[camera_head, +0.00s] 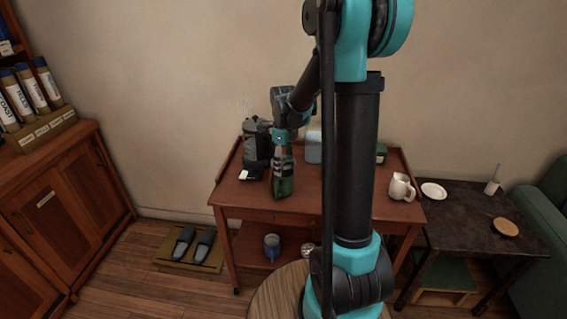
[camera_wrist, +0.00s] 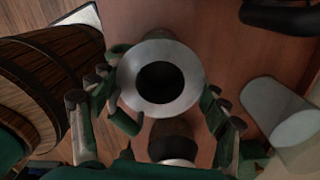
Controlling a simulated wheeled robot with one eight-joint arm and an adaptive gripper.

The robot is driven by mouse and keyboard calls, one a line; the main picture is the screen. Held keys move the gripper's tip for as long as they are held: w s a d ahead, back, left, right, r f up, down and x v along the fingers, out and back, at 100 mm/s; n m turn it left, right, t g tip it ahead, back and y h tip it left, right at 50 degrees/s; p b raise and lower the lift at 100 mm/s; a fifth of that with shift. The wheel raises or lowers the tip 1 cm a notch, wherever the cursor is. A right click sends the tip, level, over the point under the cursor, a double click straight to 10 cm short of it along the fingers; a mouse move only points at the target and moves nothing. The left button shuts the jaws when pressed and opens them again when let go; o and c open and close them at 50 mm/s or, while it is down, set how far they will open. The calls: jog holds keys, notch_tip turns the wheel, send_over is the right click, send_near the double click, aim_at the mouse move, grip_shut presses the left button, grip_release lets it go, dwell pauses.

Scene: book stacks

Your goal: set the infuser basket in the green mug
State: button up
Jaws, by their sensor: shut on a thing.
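The green mug (camera_head: 284,188) stands near the front edge of the wooden cart, directly below my gripper (camera_head: 284,158). In the wrist view a pale grey ring around a dark opening, which looks like the rim of the infuser basket (camera_wrist: 190,68), lies between the fingers of my gripper (camera_wrist: 170,112). My gripper is shut on the basket. Green shows past the ring's left edge, with what looks like the mug's handle (camera_wrist: 117,54). The basket is over the mug's mouth or in it; how deep is hidden. In the head view the fingers cover the basket.
A dark kettle (camera_head: 256,140) stands left of my gripper, and a grey canister (camera_head: 313,147) behind it. A white mug (camera_head: 401,187) is at the cart's right. A blue mug (camera_head: 271,243) is on the lower shelf. A dark side table (camera_head: 468,220) stands right.

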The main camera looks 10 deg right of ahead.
jog(key=shift+f, duration=0.25)
jog(key=shift+f, duration=0.3)
jog(key=shift+f, duration=1)
jog(key=shift+f, duration=0.15)
jog(key=c, duration=0.5)
jog(key=o, duration=1.8)
jog(key=shift+c, duration=0.2)
jog(key=shift+r, duration=4)
